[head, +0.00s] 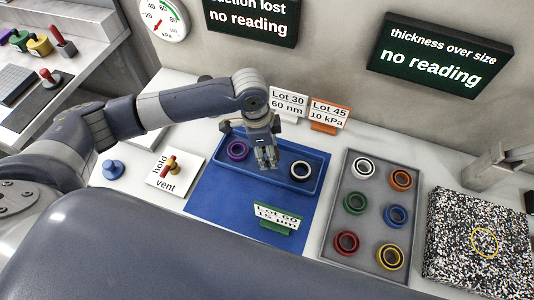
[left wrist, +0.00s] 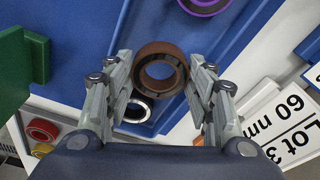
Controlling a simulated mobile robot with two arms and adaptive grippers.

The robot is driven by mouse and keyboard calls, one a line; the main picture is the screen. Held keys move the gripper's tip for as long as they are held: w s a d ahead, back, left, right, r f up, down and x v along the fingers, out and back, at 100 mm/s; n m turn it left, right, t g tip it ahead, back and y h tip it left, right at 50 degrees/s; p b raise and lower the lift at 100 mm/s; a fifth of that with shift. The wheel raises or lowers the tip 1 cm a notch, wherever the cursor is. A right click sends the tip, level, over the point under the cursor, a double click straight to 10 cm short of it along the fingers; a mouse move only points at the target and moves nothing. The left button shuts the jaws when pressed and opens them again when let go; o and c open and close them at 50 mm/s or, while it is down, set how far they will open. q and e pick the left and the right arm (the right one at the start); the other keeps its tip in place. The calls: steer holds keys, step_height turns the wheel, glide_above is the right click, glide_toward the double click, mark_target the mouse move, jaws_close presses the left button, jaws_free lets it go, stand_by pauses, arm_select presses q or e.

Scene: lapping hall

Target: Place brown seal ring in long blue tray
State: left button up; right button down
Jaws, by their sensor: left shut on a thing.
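My left gripper (head: 267,160) points down over the long blue tray (head: 322,172), between two rings in it. In the left wrist view, the gripper (left wrist: 160,75) is shut on the brown seal ring (left wrist: 160,47), with a finger on either side. The ring appears held above the tray floor; its exact height is unclear. The fingers hide it in the head view. A purple ring (head: 237,150) lies in the tray's left part. A black and white ring (head: 300,170) lies in its right part. My right gripper is not in view.
The tray stands on a blue mat (head: 215,195) with a green Lot 60 sign (head: 275,222) in front. A grey tray (head: 372,222) to the right holds several coloured rings. A hold/vent switch (head: 170,168) is left.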

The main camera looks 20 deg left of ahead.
arm_select(q)
step_height(320, 180, down, 2)
steer(key=shift+f, duration=0.3)
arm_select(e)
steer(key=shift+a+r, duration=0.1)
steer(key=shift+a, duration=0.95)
arm_select(q)
steer(key=shift+f, duration=0.1)
steer(key=o, duration=0.8)
steer(key=shift+r, duration=0.35)
step_height(320, 180, up, 12)
steer(key=a+b, duration=0.1)
steer(key=shift+s+a+f, duration=0.25)
steer(key=shift+s+a, duration=0.05)
steer(key=shift+a, duration=0.05)
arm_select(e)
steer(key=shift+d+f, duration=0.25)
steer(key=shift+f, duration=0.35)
